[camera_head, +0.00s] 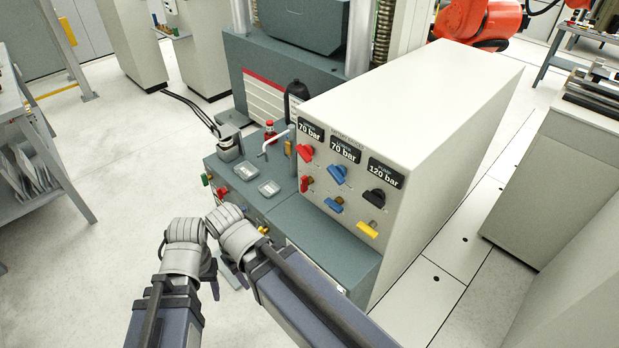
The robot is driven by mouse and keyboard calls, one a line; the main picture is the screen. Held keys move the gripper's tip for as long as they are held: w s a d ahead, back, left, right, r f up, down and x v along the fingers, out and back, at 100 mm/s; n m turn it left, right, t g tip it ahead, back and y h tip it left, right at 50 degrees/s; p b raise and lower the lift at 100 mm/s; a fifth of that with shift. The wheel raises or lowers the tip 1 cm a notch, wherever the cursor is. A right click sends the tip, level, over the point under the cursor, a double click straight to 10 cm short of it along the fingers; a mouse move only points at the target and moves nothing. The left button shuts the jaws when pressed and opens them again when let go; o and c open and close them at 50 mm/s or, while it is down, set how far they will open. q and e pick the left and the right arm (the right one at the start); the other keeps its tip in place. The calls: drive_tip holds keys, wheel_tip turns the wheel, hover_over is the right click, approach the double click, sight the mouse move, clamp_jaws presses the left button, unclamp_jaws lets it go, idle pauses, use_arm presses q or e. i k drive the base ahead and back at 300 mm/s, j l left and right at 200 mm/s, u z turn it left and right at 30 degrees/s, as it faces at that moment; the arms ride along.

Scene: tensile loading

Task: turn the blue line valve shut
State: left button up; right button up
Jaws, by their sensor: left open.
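A white cabinet has a front panel with three pressure displays reading 70, 70 and 120 bar. A blue knob (337,174) is under the middle display. A smaller blue handle (334,205) sits below it; I cannot tell from the picture which one is the blue line valve, or how far either is turned. My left gripper (212,278) is open, low and left of the panel, apart from both blue parts. My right gripper (234,276) is beside it, mostly hidden by its own arm; its jaws cannot be made out.
Red (305,152) and black (374,197) knobs flank the blue one; a red handle (306,184) and a yellow handle (368,229) flank the lower blue one. Floor at left is clear.

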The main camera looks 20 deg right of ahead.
sight(335, 204)
drive_tip(key=i+z, duration=0.1)
drive_tip(key=z, duration=0.3)
drive_tip(key=i+z, duration=0.1)
drive_tip(key=z, duration=0.35)
drive_tip(key=i+z, duration=0.1)
drive_tip(key=z, duration=0.3)
drive_tip(key=i+z, duration=0.1)
drive_tip(key=z, duration=0.3)
